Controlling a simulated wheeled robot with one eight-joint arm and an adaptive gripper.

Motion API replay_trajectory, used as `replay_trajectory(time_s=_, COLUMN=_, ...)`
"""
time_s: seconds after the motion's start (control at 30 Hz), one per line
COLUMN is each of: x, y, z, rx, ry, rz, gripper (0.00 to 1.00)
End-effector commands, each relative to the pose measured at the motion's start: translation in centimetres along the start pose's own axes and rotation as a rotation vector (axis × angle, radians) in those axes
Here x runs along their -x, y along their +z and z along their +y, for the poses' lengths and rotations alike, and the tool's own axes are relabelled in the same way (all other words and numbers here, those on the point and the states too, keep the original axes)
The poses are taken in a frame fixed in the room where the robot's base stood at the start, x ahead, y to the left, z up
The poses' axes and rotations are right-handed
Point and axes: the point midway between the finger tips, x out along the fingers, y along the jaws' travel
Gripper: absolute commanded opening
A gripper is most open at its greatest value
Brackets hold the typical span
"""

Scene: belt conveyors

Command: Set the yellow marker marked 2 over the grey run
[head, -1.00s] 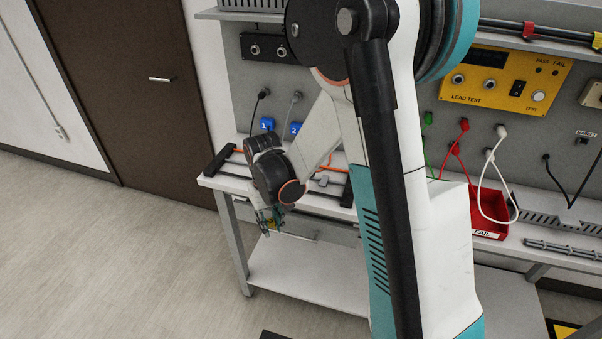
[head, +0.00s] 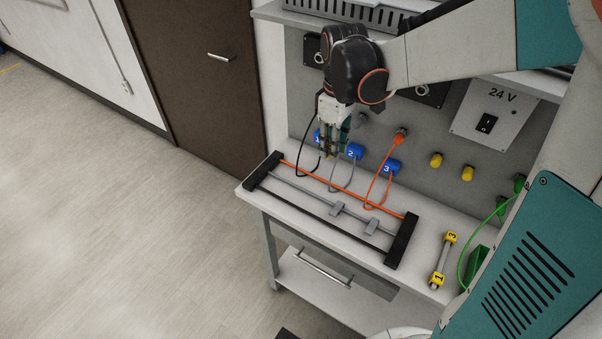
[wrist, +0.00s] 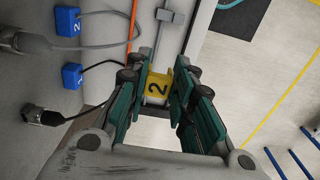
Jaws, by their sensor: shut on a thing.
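My gripper (head: 329,154) is over the left part of the cable rack. In the wrist view, my gripper (wrist: 160,88) is shut on the yellow marker marked 2 (wrist: 158,84), which sits between the fingertips. The grey run (head: 315,192) lies between the orange and black runs, held by black end blocks. In the wrist view, the grey run (wrist: 157,45) points towards the marker. In the head view the marker is mostly hidden by the fingers. I cannot tell its height above the run or whether they touch.
The orange run (head: 345,185) and black run (head: 320,221) flank the grey one. A holder with yellow markers 1 and 3 (head: 441,262) lies right of the rack.

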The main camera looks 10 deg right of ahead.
Motion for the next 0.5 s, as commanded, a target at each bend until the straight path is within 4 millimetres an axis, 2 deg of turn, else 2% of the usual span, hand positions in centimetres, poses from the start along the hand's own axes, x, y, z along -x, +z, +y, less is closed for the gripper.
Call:
replay_trajectory(time_s=0.07, x=-0.7, y=0.0, z=0.0, rx=0.008, ry=0.000, rz=0.000, gripper=0.12)
replay_trajectory(time_s=0.17, x=-2.7, y=0.0, z=0.0, rx=0.009, ry=0.000, rz=0.000, gripper=0.12)
replay_trajectory(time_s=0.5, x=-11.2, y=0.0, z=0.0, rx=0.007, ry=0.000, rz=0.000, gripper=0.12)
